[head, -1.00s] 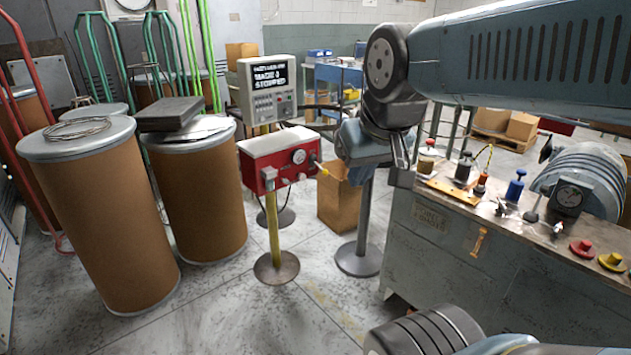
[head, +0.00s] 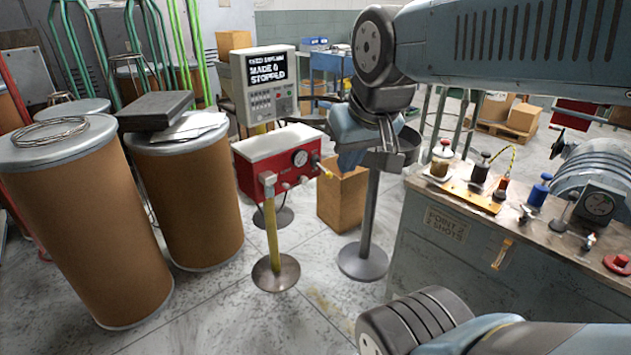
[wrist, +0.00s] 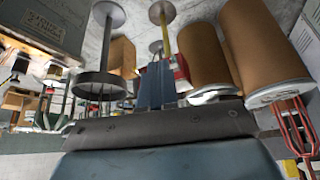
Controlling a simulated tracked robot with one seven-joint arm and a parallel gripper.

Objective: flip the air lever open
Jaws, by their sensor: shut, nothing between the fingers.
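A red and white control box (head: 280,160) with a round gauge stands on a yellow post in the middle of the head view. A small yellow-tipped lever (head: 325,169) sticks out at its right end, apart from my arm. My gripper (wrist: 156,68) shows in the wrist view as blue-grey fingers shut together with nothing between them. The red box (wrist: 181,70) shows partly behind them; the lever cannot be made out there. In the head view my wrist end hangs to the right of the box, and the fingertips are hard to make out.
A grey stand with a round base (head: 362,262) rises close by my wrist. A workbench (head: 440,235) with bottles and a motor-like machine is at the right. Brown drums (head: 192,205) stand at the left. A cardboard box (head: 343,195) is behind the stand. A display panel (head: 265,82) is above the red box.

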